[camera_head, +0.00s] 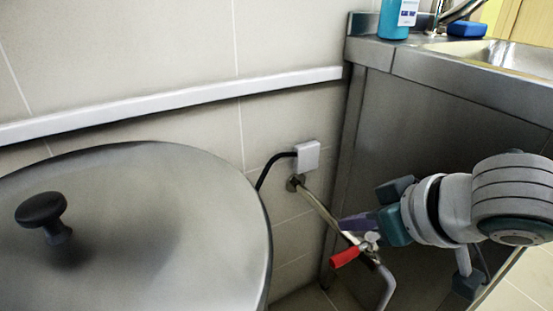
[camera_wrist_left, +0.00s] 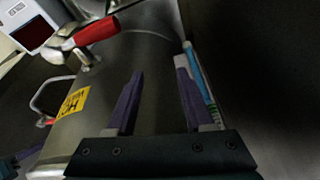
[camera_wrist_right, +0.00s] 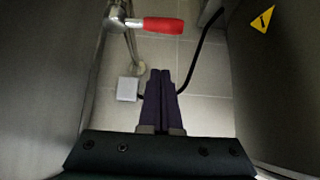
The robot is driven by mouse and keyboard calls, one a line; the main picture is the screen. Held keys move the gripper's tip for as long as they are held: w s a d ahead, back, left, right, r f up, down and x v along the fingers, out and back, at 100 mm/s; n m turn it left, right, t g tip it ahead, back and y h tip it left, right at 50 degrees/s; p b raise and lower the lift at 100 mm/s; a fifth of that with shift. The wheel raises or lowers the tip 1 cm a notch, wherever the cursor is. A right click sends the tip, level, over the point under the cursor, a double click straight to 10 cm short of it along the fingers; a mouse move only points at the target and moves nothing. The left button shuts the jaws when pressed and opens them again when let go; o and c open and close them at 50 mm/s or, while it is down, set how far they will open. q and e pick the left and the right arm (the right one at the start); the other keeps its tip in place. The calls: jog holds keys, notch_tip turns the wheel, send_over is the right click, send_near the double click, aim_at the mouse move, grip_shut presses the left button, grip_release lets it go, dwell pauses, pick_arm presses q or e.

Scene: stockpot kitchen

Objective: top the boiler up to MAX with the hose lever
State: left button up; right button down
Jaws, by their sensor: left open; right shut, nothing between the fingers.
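The steel boiler's lid (camera_head: 150,210) with its black knob fills the left of the head view. A red hose lever (camera_head: 345,257) sits on a valve on the pipe from the wall; it also shows in the right wrist view (camera_wrist_right: 163,25). My right gripper (camera_head: 345,223) is shut and empty, just above the lever in the head view. My left gripper (camera_wrist_left: 160,68) is open and empty, facing the boiler's body (camera_wrist_left: 105,115). A narrow blue gauge strip (camera_wrist_left: 196,72) shows beside its right finger. The MAX mark is unreadable.
A red-handled tap (camera_wrist_left: 97,32) and a yellow label (camera_wrist_left: 73,103) are on the boiler. A white wall box (camera_head: 307,155) with a black cable is near the pipe. A steel sink counter (camera_head: 470,80) stands at the right, with a blue bottle (camera_head: 397,18) on it.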

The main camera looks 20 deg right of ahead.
aim_at(343, 252)
jog(key=shift+w+f+b, duration=0.15)
jog(key=shift+f+b, duration=0.6)
jog(key=shift+f, duration=0.3)
jog(key=shift+w+f+b, duration=0.2)
jog(key=shift+f+b, duration=0.5)
jog(key=shift+f, duration=0.3)
jog(key=shift+w+f+b, duration=0.15)
jog(key=shift+f+b, duration=0.6)
jog(key=shift+f, duration=0.3)
pick_arm(q)
notch_tip(343, 252, down, 5)
jog(key=shift+a+f, duration=0.1)
jog(key=shift+a, duration=0.05)
pick_arm(e)
jog(key=shift+a, duration=0.1)
